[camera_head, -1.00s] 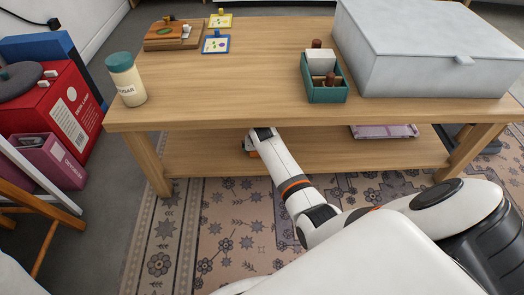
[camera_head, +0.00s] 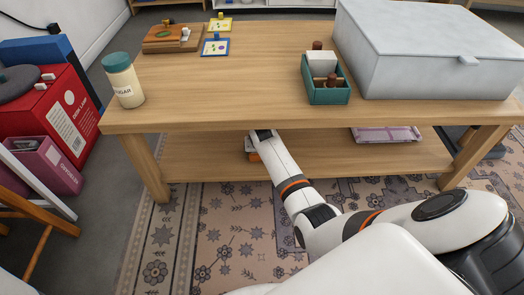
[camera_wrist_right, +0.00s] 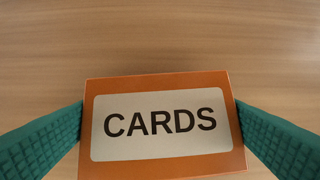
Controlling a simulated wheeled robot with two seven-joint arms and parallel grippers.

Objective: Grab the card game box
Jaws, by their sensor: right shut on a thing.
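The card game box (camera_wrist_right: 160,125) is orange with a pale label reading "CARDS". In the right wrist view it sits between the two green fingers of my right gripper (camera_wrist_right: 160,135), which is shut on its left and right sides. In the head view my right arm reaches under the tabletop to the lower shelf (camera_head: 350,160). A small orange patch of the box (camera_head: 251,156) shows beside the arm's end there. The gripper itself is hidden under the tabletop in the head view. My left gripper is in neither view.
The tabletop (camera_head: 220,95) overhangs my right arm. On it are a sugar jar (camera_head: 126,85), a teal caddy (camera_head: 327,93) and a large grey box (camera_head: 435,55). A pinkish flat item (camera_head: 387,134) lies on the lower shelf to the right.

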